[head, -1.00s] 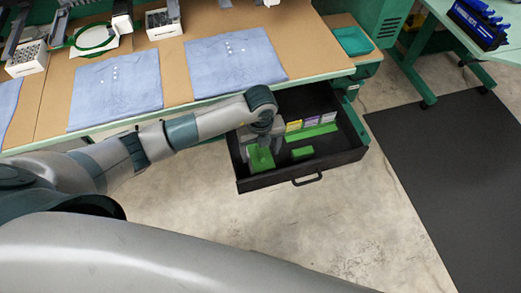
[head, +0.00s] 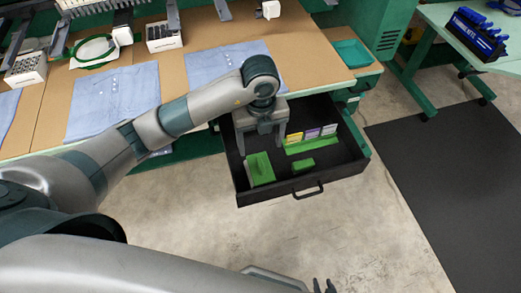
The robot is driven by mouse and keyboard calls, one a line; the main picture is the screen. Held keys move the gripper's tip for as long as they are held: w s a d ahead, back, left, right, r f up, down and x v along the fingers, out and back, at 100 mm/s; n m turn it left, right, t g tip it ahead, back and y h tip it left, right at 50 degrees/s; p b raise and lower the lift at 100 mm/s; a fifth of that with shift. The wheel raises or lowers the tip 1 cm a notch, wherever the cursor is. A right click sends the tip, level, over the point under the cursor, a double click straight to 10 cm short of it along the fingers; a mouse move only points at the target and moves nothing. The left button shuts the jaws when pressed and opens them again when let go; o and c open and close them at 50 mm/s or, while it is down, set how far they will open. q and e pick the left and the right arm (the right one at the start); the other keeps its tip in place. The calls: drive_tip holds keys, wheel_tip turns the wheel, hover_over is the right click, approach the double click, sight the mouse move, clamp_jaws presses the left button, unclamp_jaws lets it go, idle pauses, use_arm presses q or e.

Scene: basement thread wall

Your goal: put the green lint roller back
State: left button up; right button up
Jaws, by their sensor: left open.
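The black drawer (head: 343,183) is pulled out below the bench. In it, a flat green piece (head: 260,168) lies at the front left and a smaller green block (head: 303,166) lies to its right. I take the larger piece for the lint roller, but its shape is too small to be sure. My left gripper (head: 262,148) is open above the drawer's left part, behind the larger green piece, with nothing seen between its fingers.
A green strip (head: 312,145) with small yellow, purple and white boxes stands in the drawer's back. Folded blue shirts (head: 115,100) lie on the bench, with a teal tray (head: 353,53) at its right end. Floor in front of the drawer is clear; a dark mat (head: 450,180) lies right.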

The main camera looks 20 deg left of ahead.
use_arm(q)
drive_tip(key=shift+r, duration=0.35)
use_arm(e)
drive_tip(key=shift+w+a+r, duration=0.15)
drive_tip(key=shift+a, duration=0.1)
drive_tip(key=shift+s, duration=0.2)
drive_tip(key=shift+d, duration=0.25)
drive_tip(key=shift+c, duration=0.3)
idle(0.3)
